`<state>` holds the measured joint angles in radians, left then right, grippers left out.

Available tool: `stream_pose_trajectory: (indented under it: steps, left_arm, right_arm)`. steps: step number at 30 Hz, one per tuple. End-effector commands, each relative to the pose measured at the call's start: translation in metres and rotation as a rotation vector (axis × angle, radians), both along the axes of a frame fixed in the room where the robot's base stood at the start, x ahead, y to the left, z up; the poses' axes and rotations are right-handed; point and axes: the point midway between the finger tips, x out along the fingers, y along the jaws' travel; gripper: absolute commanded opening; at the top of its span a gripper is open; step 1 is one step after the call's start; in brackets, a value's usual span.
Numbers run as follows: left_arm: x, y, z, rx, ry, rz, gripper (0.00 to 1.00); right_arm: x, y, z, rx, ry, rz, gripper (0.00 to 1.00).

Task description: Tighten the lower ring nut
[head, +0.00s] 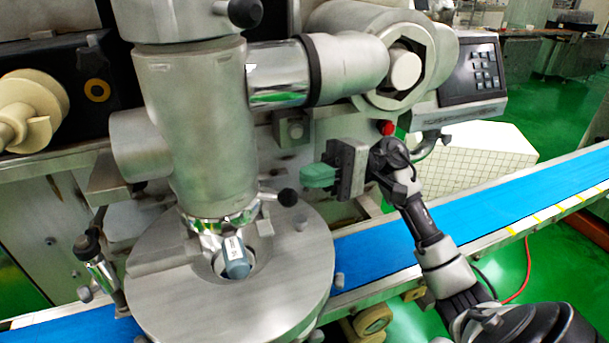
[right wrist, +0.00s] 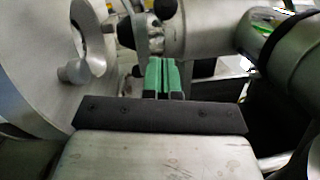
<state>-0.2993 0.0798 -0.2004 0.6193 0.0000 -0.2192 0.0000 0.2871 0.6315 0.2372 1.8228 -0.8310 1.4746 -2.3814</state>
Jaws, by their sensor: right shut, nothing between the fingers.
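The lower ring nut (head: 228,222) is a shiny metal collar at the foot of the vertical grey cylinder (head: 200,130), just above the round plate. A short handle with a black ball knob (head: 287,197) sticks out from it to the right. My right gripper (head: 318,176) has green fingertips pressed together, with nothing between them. In the head view it appears just right of and slightly above the knob, apart from it. In the right wrist view the green fingers (right wrist: 163,75) point toward shiny metal and black knobs; which knob belongs to the nut is hard to tell. My left gripper is out of view.
The round metal plate (head: 170,300) lies below the nut, with a grey-blue nozzle piece (head: 235,258) in its opening. A horizontal pipe (head: 340,68) and a control panel (head: 472,75) are above and to the right.

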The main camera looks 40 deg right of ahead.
Motion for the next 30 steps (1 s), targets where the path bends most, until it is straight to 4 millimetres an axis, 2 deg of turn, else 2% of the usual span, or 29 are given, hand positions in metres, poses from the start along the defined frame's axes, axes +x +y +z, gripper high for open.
stream_pose_trajectory:
  steps: [1,3,9,23,30]
  left_arm:
    - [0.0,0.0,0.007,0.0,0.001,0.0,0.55]
    - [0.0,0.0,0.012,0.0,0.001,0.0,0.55]
    - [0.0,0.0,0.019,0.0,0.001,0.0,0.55]
    - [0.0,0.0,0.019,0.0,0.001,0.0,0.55]
    - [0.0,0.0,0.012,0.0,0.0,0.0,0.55]
  right_arm:
    - [0.0,0.01,0.005,0.0,0.0,0.003,0.0]
    - [-0.009,0.018,0.006,-0.001,0.001,0.001,0.0]
    - [-0.023,0.033,0.009,0.0,0.001,0.0,0.0]
    - [-0.026,0.036,0.008,0.0,0.0,-0.001,0.0]
    - [-0.025,0.04,0.006,-0.001,-0.003,-0.01,0.0]
